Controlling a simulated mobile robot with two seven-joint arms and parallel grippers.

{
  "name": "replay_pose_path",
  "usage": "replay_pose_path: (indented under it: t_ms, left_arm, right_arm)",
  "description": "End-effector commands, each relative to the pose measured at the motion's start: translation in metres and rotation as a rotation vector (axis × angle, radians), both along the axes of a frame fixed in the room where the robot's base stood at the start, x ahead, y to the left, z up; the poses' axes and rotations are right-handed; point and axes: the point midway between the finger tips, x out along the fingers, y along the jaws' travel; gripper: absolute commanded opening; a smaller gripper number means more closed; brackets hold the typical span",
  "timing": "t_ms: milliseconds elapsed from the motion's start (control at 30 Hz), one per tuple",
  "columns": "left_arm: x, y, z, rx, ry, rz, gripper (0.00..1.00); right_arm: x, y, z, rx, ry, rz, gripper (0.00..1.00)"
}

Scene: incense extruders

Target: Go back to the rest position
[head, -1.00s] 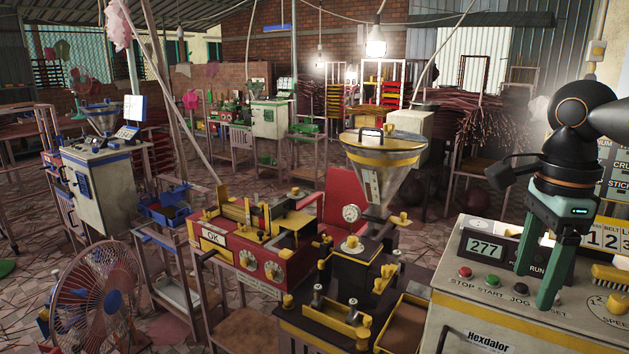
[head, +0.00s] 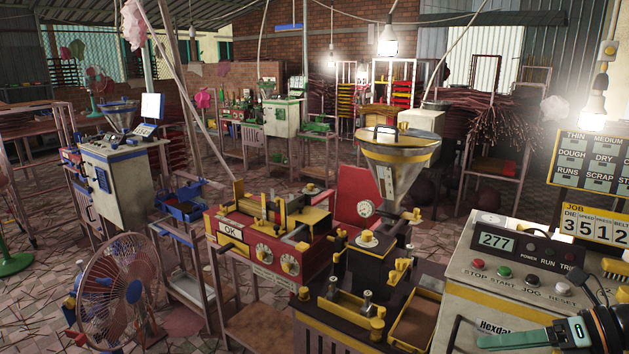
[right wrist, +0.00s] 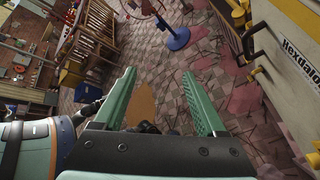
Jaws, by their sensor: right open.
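My right gripper (head: 486,342) is low at the bottom right of the head view, in front of the cream Hexdalor control cabinet (head: 459,318). In the right wrist view its two green fingers (right wrist: 158,92) are spread apart with nothing between them, above the tiled floor. The cabinet's side also shows at the right of that view (right wrist: 285,70). My left gripper is not in the head view.
A red and yellow machine (head: 262,250) and a hopper extruder (head: 396,165) stand left of the cabinet. A pedestal fan (head: 118,290) stands at lower left, and its blue base may be the one in the right wrist view (right wrist: 178,38). Tiled floor lies open below the fingers.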

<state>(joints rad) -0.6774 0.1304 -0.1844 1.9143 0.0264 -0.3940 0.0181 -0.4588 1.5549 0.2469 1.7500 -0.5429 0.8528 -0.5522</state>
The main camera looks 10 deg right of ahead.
Motion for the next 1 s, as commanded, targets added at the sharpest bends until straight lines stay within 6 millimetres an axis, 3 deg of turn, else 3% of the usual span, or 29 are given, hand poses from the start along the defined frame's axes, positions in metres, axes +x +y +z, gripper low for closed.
replay_pose_path:
  t_ms: [267,467,633,800,1000]
  left_arm:
    - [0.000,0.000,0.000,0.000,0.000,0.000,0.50]
    - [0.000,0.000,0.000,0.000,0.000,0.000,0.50]
    - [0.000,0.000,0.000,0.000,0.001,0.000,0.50]
    - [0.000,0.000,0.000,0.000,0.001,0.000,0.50]
    - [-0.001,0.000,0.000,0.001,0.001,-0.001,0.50]
  right_arm:
    - [-0.006,-0.008,-0.093,0.581,0.244,-0.576,0.74]
    - [-0.031,0.001,-0.174,0.961,0.502,-0.986,0.74]
    - [-0.070,0.035,-0.245,1.256,0.778,-1.322,0.74]
    - [-0.113,0.095,-0.299,1.492,1.087,-1.612,0.74]
    - [-0.145,0.155,-0.324,1.633,1.349,-1.810,0.74]
